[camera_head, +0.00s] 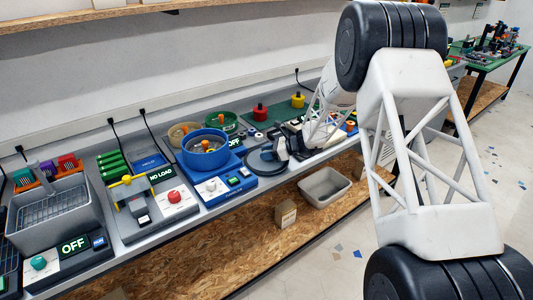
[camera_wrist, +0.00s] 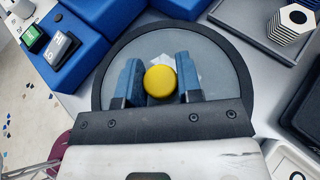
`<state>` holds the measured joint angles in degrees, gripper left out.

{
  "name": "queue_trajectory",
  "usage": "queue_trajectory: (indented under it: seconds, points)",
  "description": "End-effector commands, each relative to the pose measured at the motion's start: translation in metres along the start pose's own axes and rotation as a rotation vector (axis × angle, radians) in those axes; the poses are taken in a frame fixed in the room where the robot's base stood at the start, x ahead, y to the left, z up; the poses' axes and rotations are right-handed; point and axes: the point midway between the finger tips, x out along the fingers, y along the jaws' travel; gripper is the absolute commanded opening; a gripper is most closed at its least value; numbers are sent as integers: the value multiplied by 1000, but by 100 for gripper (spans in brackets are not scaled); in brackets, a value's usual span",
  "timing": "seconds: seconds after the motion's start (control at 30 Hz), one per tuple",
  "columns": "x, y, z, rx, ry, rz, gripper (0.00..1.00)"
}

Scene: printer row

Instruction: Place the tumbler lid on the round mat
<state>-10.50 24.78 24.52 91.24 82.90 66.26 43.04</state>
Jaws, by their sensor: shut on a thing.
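My gripper (camera_wrist: 161,82) is shut on a round yellow knob, which I take to be that of the tumbler lid (camera_wrist: 160,80). The blue fingers stand on either side of the knob. The knob lies a little off the disc's middle. My arm partly hides the gripper there.
A blue tumbler unit (camera_head: 207,187) stands left of the ring. A grey tray (camera_wrist: 262,20) with a hexagonal black-and-white piece (camera_wrist: 290,24) lies close at the upper right of the wrist view. A grey bin (camera_head: 325,188) sits on the lower shelf.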

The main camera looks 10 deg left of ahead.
Motion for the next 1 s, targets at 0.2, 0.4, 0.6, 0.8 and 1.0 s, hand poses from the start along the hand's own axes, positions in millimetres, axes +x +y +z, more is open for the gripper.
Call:
queue_trajectory:
  seconds: [0.2,0.4,0.6,0.8,1.0]
  points:
    - [0,0,-1,0,0,0,59]
    - [0,0,-1,0,0,0,59]
    - [-1,0,2,0,0,0,59]
    - [-15,0,3,0,-1,-1,59]
    - [-42,-1,2,0,0,-2,59]
